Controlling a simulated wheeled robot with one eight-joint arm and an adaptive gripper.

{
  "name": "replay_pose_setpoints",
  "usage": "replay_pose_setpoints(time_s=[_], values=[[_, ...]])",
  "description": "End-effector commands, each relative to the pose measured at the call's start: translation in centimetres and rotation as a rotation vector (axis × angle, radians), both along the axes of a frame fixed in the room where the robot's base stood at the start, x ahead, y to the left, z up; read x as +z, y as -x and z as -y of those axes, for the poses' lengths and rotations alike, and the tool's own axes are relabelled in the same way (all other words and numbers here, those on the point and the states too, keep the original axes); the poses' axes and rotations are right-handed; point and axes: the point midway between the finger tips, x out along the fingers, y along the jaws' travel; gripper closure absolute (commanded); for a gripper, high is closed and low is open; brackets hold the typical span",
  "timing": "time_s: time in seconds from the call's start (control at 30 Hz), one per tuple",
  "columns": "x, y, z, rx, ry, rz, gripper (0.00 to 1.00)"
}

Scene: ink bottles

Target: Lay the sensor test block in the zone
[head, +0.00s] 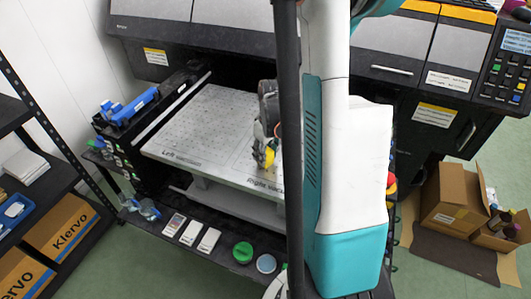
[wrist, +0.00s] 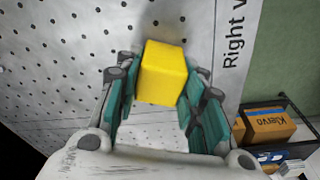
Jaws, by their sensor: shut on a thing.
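The sensor test block is a yellow cube (wrist: 163,75), held between the fingers of my gripper (wrist: 158,92) in the wrist view. In the head view the yellow block (head: 269,157) shows small, at the fingertips of my gripper (head: 266,150). It is over the right front part of the perforated vacuum table (head: 205,125), close to the "Right vacuum" lettering. I cannot tell whether the block touches the table. The table's right part is hidden behind my arm. No marked zone stands out apart from the "Left vacuum" and "Right vacuum" labels.
A shelf below the table's front edge holds white cards (head: 190,233), a green lid (head: 243,252) and a blue-grey lid (head: 266,263). Blue parts (head: 140,104) line the left rail. Cardboard boxes (head: 452,195) stand on the floor at right. The table's left half is clear.

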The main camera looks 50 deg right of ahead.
Motion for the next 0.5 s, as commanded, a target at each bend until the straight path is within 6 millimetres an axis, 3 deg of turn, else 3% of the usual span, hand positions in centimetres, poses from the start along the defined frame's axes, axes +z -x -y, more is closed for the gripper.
replay_pose_setpoints(time_s=[0.07, 0.1, 0.17, 0.5], values=[[-0.37, 0.00, 0.00, 0.000, 0.000, 0.000, 0.89], [-0.24, 0.00, 0.00, 0.000, 0.000, 0.000, 0.55], [-0.21, -0.01, 0.00, 0.000, 0.000, 0.000, 0.44], [-0.12, 0.00, 0.00, 0.000, 0.000, 0.000, 0.44]])
